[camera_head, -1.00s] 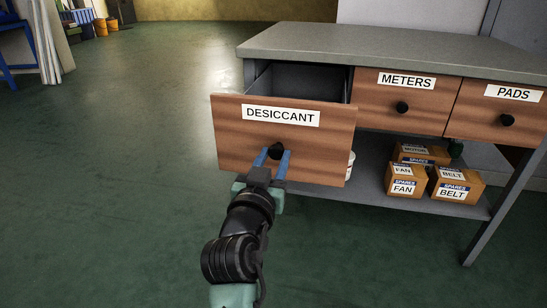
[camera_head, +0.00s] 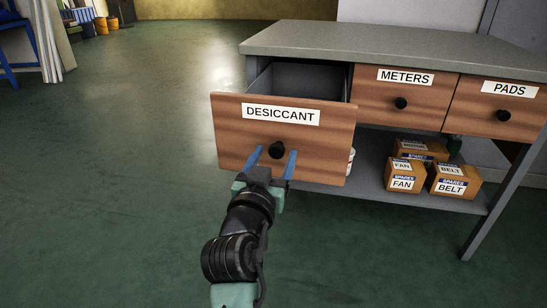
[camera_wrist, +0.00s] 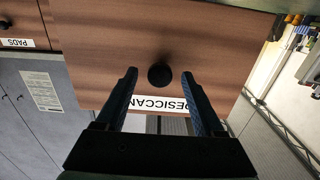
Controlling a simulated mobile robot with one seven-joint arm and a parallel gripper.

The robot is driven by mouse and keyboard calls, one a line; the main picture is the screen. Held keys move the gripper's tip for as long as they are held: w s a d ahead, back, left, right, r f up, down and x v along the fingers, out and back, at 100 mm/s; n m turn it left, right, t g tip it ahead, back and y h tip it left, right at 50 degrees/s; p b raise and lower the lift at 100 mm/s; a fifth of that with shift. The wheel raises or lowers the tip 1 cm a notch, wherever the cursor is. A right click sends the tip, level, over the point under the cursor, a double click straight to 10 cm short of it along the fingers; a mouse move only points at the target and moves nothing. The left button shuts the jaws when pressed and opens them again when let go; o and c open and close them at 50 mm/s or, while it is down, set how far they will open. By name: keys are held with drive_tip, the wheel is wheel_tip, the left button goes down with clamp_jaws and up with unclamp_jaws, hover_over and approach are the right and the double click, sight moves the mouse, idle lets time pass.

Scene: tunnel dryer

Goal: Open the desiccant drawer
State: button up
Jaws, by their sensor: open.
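The desiccant drawer (camera_head: 232,133) stands pulled out from the left end of the bench, with its wooden front and white DESICCANT label facing me. Its grey interior (camera_head: 300,78) shows behind the front, and no contents are visible. The round black knob (camera_head: 277,149) is in the middle of the front. My gripper (camera_head: 272,155) is open, its blue fingers on either side of the knob and apart from it. In the wrist view the knob (camera_wrist: 160,74) lies between and beyond the open fingertips (camera_wrist: 158,76), and the label appears upside down.
The METERS drawer (camera_head: 379,112) and PADS drawer (camera_head: 471,110) are shut to the right. Several cardboard spares boxes (camera_head: 404,174) sit on the lower shelf (camera_head: 372,190). The green floor (camera_head: 110,170) left of the bench is clear.

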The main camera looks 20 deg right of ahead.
drive_tip(key=p+v, duration=0.3)
drive_tip(key=v, duration=1)
drive_tip(key=a+r+n+t+y+p, duration=0.1)
drive_tip(key=a+r+t+y+p, duration=0.2)
drive_tip(key=r, duration=1.1)
drive_tip(key=a+r+n+t+y+p, duration=0.1)
drive_tip(key=a+r+t+p, duration=0.25)
drive_tip(key=r, duration=1.05)
drive_tip(key=s+a+r+n+t+y+p, duration=0.25)
drive_tip(key=s+r, duration=0.25)
drive_tip(key=r, duration=0.6)
drive_tip(key=s+a+r+n+t+y+p, duration=0.25)
drive_tip(key=s+r+t+y, duration=0.2)
drive_tip(key=r, duration=0.65)
wheel_tip(320, 180, up, 36)
drive_tip(key=g+h+p, duration=0.1)
drive_tip(key=p, duration=3.6)
drive_tip(key=shift+d+p, duration=0.25)
drive_tip(key=shift+p, duration=0.1)
